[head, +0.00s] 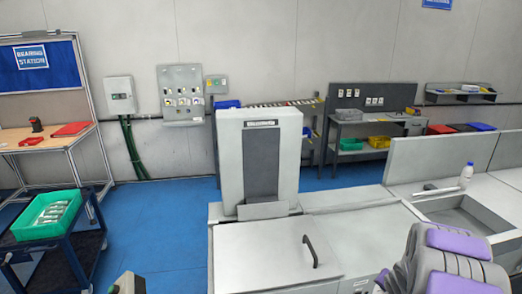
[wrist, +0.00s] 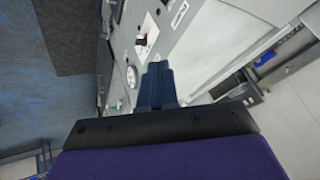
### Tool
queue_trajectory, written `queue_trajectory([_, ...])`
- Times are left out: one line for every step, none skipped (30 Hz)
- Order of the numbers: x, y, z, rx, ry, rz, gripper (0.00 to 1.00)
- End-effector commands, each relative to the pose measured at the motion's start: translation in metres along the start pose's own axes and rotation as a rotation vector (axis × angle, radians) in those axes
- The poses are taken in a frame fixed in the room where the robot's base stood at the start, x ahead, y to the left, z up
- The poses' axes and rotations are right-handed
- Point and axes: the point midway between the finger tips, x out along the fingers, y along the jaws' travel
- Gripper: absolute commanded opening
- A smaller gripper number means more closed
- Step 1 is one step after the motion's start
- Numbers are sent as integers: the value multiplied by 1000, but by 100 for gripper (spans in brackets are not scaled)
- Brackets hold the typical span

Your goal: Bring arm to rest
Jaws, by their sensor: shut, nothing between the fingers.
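My gripper (wrist: 157,68) shows in the wrist view as dark blue fingers, closed together with nothing between them. They stick out past a black bracket and a purple housing. Beyond the fingertips is a pale grey panel with a dark switch and labels, seen at a steep tilt. I cannot tell how far it is from the fingers. In the head view, purple and grey parts of my arm (head: 455,262) fill the lower right corner; the fingers cannot be made out there.
A grey machine (head: 285,165) with a handled lid (head: 270,250) stands ahead. A cart with a green bin (head: 47,214) stands at left. Blue floor (head: 160,205) is open between them.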

Motion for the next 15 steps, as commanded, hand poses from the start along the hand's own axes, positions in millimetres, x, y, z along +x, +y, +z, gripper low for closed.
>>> queue_trajectory([-15,-8,0,-41,-2,27,0])
queue_trajectory([-24,-10,1,-64,-8,49,0])
queue_trajectory([-35,-13,4,-94,-18,73,0])
queue_trajectory([-44,-14,8,-116,-27,94,0])
queue_trajectory([-54,-17,10,-137,-33,109,0])
queue_trajectory([-66,-19,14,-165,-48,133,0])
queue_trajectory([-76,-22,18,-185,-58,146,0])
queue_trajectory([-86,-24,21,-206,-69,162,0])
queue_trajectory([-99,-27,27,-233,-85,178,0])
queue_trajectory([-108,-28,33,-253,-100,192,0])
queue_trajectory([-119,-31,39,-274,-114,203,0])
queue_trajectory([-132,-34,47,-300,-133,216,0])
queue_trajectory([-142,-35,55,-322,-153,228,0])
queue_trajectory([-153,-37,63,-342,-168,235,0])
queue_trajectory([-167,-39,74,-369,-195,247,0])
